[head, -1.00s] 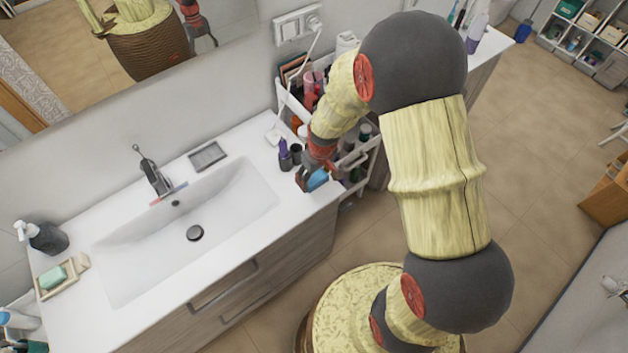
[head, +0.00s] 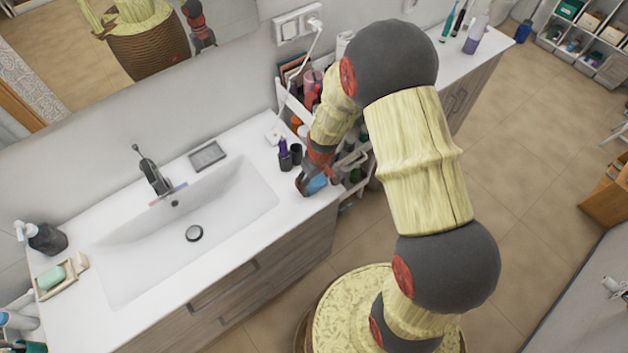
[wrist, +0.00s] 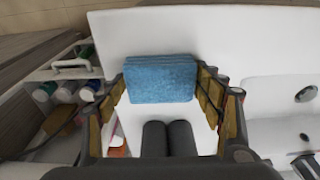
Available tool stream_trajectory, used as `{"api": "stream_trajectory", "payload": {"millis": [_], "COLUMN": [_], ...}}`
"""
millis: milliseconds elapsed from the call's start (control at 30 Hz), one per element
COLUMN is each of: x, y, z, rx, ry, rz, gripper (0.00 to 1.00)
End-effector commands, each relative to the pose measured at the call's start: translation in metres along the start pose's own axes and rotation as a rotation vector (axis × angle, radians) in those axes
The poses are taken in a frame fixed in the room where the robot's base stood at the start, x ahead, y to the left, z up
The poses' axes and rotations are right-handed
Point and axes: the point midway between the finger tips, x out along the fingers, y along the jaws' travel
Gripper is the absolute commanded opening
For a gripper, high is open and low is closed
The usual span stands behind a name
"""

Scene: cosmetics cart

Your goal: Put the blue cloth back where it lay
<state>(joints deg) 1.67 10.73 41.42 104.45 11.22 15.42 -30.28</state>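The blue cloth (wrist: 160,79) is a folded, flat pad. In the wrist view it lies between the fingertips of my gripper (wrist: 161,80), with a finger against each short side. In the head view the cloth (head: 317,184) shows partly, behind the dark finger of my gripper (head: 311,183), at the right end of the white washbasin counter (head: 262,142). The cloth is low over the counter near its edge. I cannot tell whether it touches the surface.
A purple bottle (head: 284,157) and a dark cup (head: 296,153) stand close beside my gripper. A white cart (head: 355,158) with several bottles stands right of the counter. The basin (head: 230,195) is to the left. A grey soap dish (head: 208,155) lies behind it.

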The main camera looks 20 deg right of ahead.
Motion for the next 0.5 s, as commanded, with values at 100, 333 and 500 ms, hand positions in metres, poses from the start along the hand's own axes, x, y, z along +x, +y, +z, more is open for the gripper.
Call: {"api": "stream_trajectory", "payload": {"millis": [100, 333, 500], "x": [-0.0006, -0.0007, -0.0009], "y": [0.0, 0.0001, 0.0], "z": [-0.0002, -0.0003, -0.0003], "rx": [0.0, 0.0, 0.0], "ry": [0.0, 0.0, 0.0], "rz": [0.0, 0.0, 0.0], "gripper": [0.76, 0.82, 0.82]}}
